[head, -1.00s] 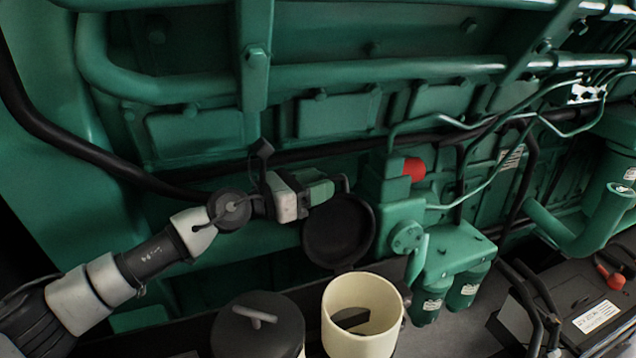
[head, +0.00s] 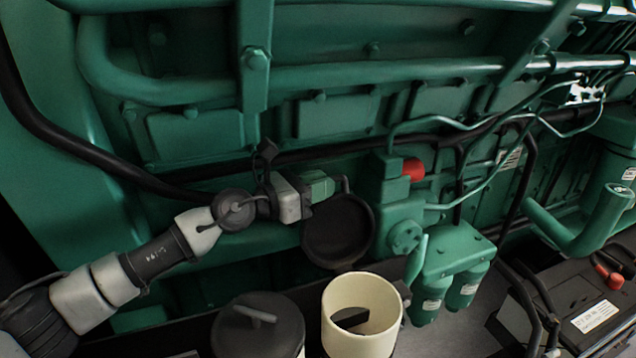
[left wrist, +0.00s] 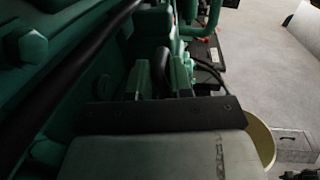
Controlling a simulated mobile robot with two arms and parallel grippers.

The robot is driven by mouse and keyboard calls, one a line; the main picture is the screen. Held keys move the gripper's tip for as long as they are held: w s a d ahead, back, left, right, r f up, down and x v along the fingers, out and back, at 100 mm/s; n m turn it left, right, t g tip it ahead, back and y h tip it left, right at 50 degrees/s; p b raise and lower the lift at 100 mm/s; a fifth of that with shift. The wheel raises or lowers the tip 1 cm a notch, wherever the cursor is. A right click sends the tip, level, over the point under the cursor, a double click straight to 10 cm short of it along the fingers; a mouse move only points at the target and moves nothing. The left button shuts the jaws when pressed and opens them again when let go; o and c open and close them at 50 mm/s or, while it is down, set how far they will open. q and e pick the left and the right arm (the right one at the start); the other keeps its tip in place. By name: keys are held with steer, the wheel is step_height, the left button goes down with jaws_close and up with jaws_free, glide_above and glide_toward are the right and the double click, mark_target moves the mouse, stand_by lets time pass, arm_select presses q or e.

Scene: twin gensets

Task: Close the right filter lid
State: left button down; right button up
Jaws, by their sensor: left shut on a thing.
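The right filter is a cream, open-topped cup (head: 362,318) at the bottom centre of the head view. Its round black lid (head: 338,235) stands open, tilted up behind the cup against the green engine. My left gripper (head: 332,187) is at the lid's upper edge, shut on the lid's handle. In the left wrist view the dark handle (left wrist: 161,68) shows between the green fingers, and part of the cream cup (left wrist: 262,140) shows at the right. A dark piece lies inside the cup. My right gripper is not in view.
The left filter has its black lid (head: 258,328) on, left of the cream cup. A green block with a red cap (head: 413,170) stands right of the open lid. Two small green filters (head: 445,285) hang right of the cup. The engine wall is close behind the gripper.

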arm_select(q)
steer(key=shift+s+r+p, duration=0.2)
steer(key=shift+r+p, duration=0.05)
steer(key=shift+p, duration=0.05)
steer(key=s+d+m+h+p, duration=0.1)
steer(key=s+d+m+p, duration=0.2)
steer(key=s+m+p, duration=0.4)
steer(key=shift+s+p, duration=1.15)
steer(key=shift+s, duration=0.2)
steer(key=shift+d, duration=0.1)
